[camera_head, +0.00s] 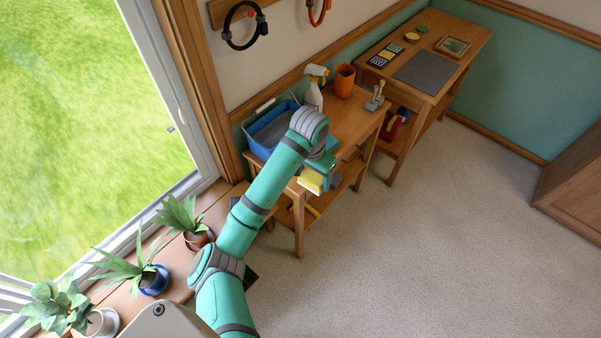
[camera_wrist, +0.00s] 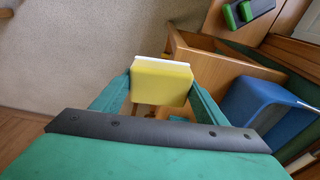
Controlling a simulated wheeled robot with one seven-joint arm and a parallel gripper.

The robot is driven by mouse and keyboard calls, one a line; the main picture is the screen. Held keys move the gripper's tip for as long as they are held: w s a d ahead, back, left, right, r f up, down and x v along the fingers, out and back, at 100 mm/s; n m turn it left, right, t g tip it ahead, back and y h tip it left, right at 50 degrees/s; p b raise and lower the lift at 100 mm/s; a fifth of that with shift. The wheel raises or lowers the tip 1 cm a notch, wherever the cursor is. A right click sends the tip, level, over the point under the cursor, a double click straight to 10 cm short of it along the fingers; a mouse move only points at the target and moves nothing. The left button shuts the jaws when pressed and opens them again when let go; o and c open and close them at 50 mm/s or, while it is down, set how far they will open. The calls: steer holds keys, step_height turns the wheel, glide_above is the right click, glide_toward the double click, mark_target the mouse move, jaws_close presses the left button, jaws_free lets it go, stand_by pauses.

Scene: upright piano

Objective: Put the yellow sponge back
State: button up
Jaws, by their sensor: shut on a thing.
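The yellow sponge (camera_wrist: 160,84) has a white layer along one face. In the wrist view it sits between the two fingers of my gripper (camera_wrist: 160,92), which is shut on it. In the head view the sponge (camera_head: 310,181) hangs beneath my gripper (camera_head: 316,172), at the front edge of the wooden side table (camera_head: 345,118). The sponge appears raised off the tabletop. My forearm hides part of the table and part of the blue tub (camera_head: 259,142). The tub also shows at the right of the wrist view (camera_wrist: 254,104).
A spray bottle (camera_head: 314,90), an orange cup (camera_head: 344,80) and a small stand (camera_head: 375,98) are at the table's back. A second desk (camera_head: 460,38) stands behind. Potted plants (camera_head: 184,215) line the windowsill near my arm. The carpet (camera_head: 430,240) at right is clear.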

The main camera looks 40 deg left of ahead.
steer(key=s+a+r+m, duration=0.1)
steer(key=s+a+r, duration=0.55)
steer(key=s, duration=0.25)
steer(key=w+f, duration=0.2)
steer(key=w, duration=0.2)
steer(key=w+a+f, duration=0.1)
steer(key=w+f, duration=0.2)
steer(key=w, duration=0.1)
steer(key=w+f, duration=0.2)
steer(key=w, duration=0.1)
steer(key=shift+w+a+f, duration=0.15)
steer(key=shift+w+f, duration=0.1)
steer(key=shift+w, duration=0.15)
steer(key=shift+w+a+f, duration=0.15)
steer(key=shift+w+f, duration=0.25)
steer(key=shift+f, duration=0.2)
steer(key=shift+w+a+f, duration=0.1)
steer(key=shift+w+f, duration=0.3)
steer(key=shift+f, duration=1.5)
steer(key=shift+f, duration=0.15)
steer(key=o, duration=1.1)
